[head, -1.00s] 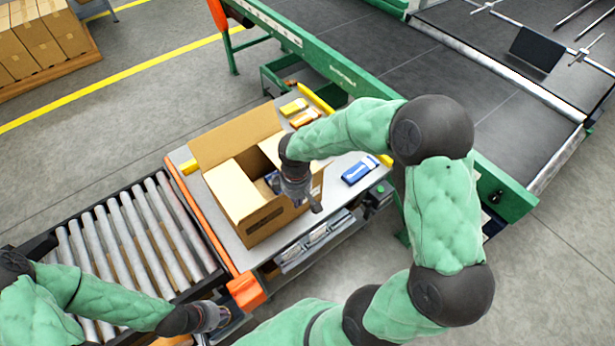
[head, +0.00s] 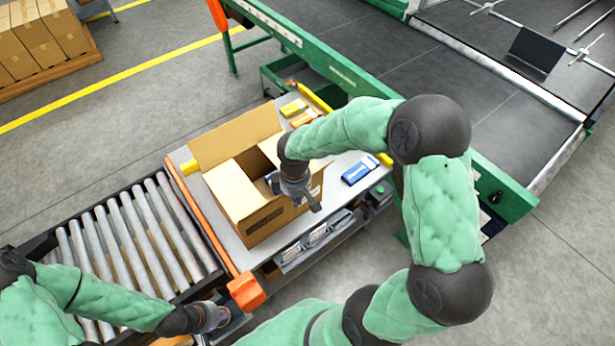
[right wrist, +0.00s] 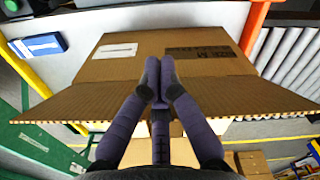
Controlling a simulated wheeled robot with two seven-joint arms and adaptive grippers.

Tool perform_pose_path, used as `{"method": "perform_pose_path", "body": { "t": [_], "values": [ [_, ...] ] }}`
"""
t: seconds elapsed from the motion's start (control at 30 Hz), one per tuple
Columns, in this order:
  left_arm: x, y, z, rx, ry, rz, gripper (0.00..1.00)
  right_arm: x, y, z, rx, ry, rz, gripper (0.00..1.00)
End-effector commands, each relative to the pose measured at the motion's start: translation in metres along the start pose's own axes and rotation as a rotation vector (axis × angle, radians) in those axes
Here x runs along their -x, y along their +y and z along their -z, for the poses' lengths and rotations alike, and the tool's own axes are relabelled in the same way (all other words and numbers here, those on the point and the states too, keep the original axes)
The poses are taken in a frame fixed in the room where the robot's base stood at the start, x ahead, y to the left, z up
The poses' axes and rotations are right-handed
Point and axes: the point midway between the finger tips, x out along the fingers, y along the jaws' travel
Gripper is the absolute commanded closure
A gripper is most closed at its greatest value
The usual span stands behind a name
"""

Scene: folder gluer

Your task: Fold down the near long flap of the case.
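The open brown case (head: 268,214) stands on the work table. Its far long flap (head: 235,138) stands up, and the left short flap (head: 236,188) lies inward, pale side showing. In the right wrist view, which looks upside down at the case's printed near side (right wrist: 130,65), the near long flap (right wrist: 85,102) sticks out toward the camera with its corrugated edge showing. My right gripper (head: 317,207) is at the near side of the case; its fingertips (right wrist: 160,70) are together, in front of the flap's outer face, with nothing visible between them. My left gripper (head: 222,317) is low by the roller conveyor, its fingers unclear.
The roller conveyor (head: 128,232) lies left of the table (head: 222,228). A blue-and-white box (head: 360,170) lies right of the case, and yellow (head: 293,107) and orange (head: 305,118) packs lie behind it. The green-framed machine (head: 350,76) stands beyond.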

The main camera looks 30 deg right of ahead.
Motion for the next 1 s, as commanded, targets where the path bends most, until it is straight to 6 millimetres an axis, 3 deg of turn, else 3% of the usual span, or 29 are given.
{"method": "perform_pose_path", "body": {
  "t": [0.6, 1.0],
  "values": [
    [0.001, 0.000, 0.000, 0.000, 0.000, 0.000, 1.00, -0.006, 0.027, 0.053, 0.004, -0.009, 0.007, 1.00],
    [0.001, 0.001, 0.000, 0.000, 0.000, 0.000, 1.00, -0.003, 0.032, 0.060, 0.002, -0.005, 0.004, 1.00]
  ]
}}
